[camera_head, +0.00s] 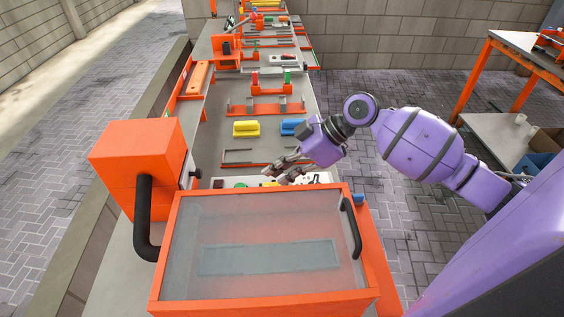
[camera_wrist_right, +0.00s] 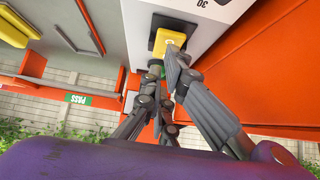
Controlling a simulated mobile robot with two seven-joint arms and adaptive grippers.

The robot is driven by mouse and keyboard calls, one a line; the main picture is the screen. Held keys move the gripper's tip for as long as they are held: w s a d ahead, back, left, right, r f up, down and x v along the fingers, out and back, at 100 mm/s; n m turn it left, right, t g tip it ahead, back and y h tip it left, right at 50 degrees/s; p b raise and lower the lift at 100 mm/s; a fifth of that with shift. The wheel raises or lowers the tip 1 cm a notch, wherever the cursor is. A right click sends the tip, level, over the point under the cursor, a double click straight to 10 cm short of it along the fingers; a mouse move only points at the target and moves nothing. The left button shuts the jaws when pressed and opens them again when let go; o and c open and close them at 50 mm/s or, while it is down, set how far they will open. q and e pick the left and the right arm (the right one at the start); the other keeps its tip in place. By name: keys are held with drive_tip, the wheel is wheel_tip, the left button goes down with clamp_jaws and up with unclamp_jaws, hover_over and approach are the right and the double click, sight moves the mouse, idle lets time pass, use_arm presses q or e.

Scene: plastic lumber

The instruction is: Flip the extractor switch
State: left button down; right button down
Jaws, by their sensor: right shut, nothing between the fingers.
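A yellow switch (camera_wrist_right: 166,38) sits in a dark surround on a pale control panel (camera_wrist_right: 207,15) in the right wrist view. A little green shows just below it, partly hidden by my fingers. My right gripper (camera_wrist_right: 174,56) is shut and empty, its fingertips at the lower edge of the yellow switch; I cannot tell whether they touch it. In the head view my right gripper (camera_head: 279,172) is over the small panel (camera_head: 317,178) behind the clear-lidded orange box. The switch cannot be made out there. My left gripper is not in view.
The orange box with a clear lid (camera_head: 262,240) has a black handle (camera_head: 351,228) at its right. A black pipe (camera_head: 143,220) runs from an orange housing (camera_head: 140,160) at left. A yellow block (camera_head: 246,129) and a blue block (camera_head: 291,127) lie further along the bench.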

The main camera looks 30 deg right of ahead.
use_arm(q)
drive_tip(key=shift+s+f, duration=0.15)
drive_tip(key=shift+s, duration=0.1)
use_arm(e)
drive_tip(key=shift+f, duration=0.1)
drive_tip(key=shift+s+d+f+y+b, duration=0.15)
drive_tip(key=shift+f+y+b, duration=0.2)
drive_tip(key=shift+f+y, duration=0.3)
drive_tip(key=shift+r, duration=0.3)
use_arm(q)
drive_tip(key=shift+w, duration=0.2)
use_arm(e)
drive_tip(key=shift+a+r, duration=0.1)
drive_tip(key=shift+a, duration=0.15)
drive_tip(key=shift+w+a+r+p, duration=0.2)
drive_tip(key=shift+w+a+p, duration=0.1)
drive_tip(key=shift+w+a, duration=0.15)
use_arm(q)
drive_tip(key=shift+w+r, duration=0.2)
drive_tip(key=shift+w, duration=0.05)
